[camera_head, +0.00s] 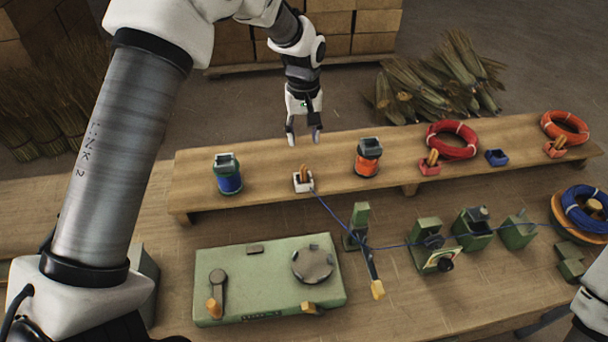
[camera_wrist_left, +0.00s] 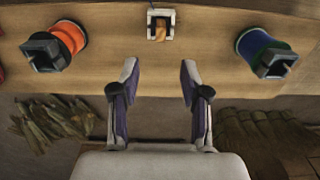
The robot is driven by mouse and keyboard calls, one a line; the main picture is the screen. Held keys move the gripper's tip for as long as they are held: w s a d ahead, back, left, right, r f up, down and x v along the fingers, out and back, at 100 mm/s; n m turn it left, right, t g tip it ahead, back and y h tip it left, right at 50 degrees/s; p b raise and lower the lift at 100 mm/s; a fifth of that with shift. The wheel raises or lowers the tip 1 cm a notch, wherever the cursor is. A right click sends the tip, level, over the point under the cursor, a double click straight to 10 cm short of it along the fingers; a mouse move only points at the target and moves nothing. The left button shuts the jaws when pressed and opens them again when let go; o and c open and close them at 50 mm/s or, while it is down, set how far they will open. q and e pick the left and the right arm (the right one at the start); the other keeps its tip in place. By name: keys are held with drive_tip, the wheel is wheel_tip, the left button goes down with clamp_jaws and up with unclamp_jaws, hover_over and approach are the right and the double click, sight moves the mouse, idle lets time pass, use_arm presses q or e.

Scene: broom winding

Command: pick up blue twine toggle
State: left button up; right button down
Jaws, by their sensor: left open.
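The blue twine toggle (camera_head: 303,172) is a small wooden peg lying in a white holder (camera_head: 303,186) on the raised wooden shelf. Blue twine (camera_head: 330,212) runs from the holder down to the right. My left gripper (camera_head: 304,140) is open and empty, above and just behind the holder. In the left wrist view the open fingers (camera_wrist_left: 157,80) point toward the toggle (camera_wrist_left: 160,33) in its holder, which sits ahead of and between them, apart from both. My right gripper is not visible; only part of an arm shows at the lower right.
A blue spool (camera_head: 228,178) and an orange spool (camera_head: 368,160) stand on either side of the holder. Red (camera_head: 452,140) and orange (camera_head: 565,127) coils lie farther right. A green machine plate (camera_head: 262,285) and green guide blocks (camera_head: 473,232) occupy the lower bench.

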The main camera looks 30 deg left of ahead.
sight(303, 167)
use_arm(q)
drive_tip(key=f+b, duration=0.3)
drive_tip(key=shift+s+d+f, duration=0.15)
drive_tip(key=shift+s+f, duration=0.2)
drive_tip(key=shift+f, duration=0.05)
wheel_tip(303, 167, down, 8)
drive_tip(key=p, duration=0.3)
drive_tip(key=shift+w+r, duration=0.1)
drive_tip(key=shift+r, duration=0.1)
drive_tip(key=shift+w+f, duration=0.1)
drive_tip(key=shift+f, duration=0.05)
clamp_jaws()
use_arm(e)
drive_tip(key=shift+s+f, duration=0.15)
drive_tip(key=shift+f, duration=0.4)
